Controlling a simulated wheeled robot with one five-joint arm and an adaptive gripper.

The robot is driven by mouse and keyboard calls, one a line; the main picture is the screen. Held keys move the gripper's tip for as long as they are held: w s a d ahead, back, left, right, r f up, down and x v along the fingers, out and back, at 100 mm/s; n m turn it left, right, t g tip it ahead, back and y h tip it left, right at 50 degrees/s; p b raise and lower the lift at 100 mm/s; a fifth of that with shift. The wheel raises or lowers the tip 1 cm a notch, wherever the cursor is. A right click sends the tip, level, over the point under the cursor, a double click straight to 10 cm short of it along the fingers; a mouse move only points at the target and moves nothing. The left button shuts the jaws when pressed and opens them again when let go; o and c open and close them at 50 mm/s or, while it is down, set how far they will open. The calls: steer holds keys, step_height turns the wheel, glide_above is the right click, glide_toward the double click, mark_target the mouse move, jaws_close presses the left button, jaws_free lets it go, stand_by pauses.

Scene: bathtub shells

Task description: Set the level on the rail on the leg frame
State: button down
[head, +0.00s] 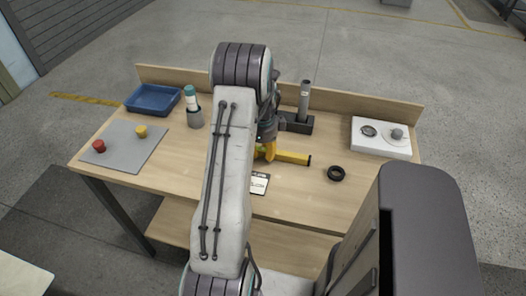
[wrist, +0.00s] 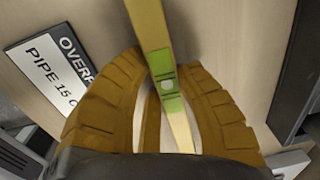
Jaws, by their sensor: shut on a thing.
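The level is a long yellow bar (head: 292,157) with a green vial section, which shows in the wrist view (wrist: 152,35). My gripper (head: 262,152) has orange-yellow ribbed fingers, also in the wrist view (wrist: 160,110), and is shut on the level near its green section. The level lies crosswise over the middle of the bench in the head view. Its left end is hidden behind my arm. I cannot tell how high it is above the bench top. I cannot make out a leg frame or its rail in either view; my arm hides part of the bench.
On the wooden bench (head: 220,160) are a blue tray (head: 153,99), a grey mat (head: 125,147) with red and yellow knobs, a bottle in a cup (head: 194,117), a dark holder with a tube (head: 299,123), a black ring (head: 336,173), a white box (head: 381,147) and a printed card (wrist: 45,62).

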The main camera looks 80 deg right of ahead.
steer(key=shift+f, duration=0.1)
steer(key=c, duration=1)
jaws_free()
steer(key=shift+o, duration=0.2)
step_height(320, 180, up, 12)
steer(key=shift+a, duration=0.25)
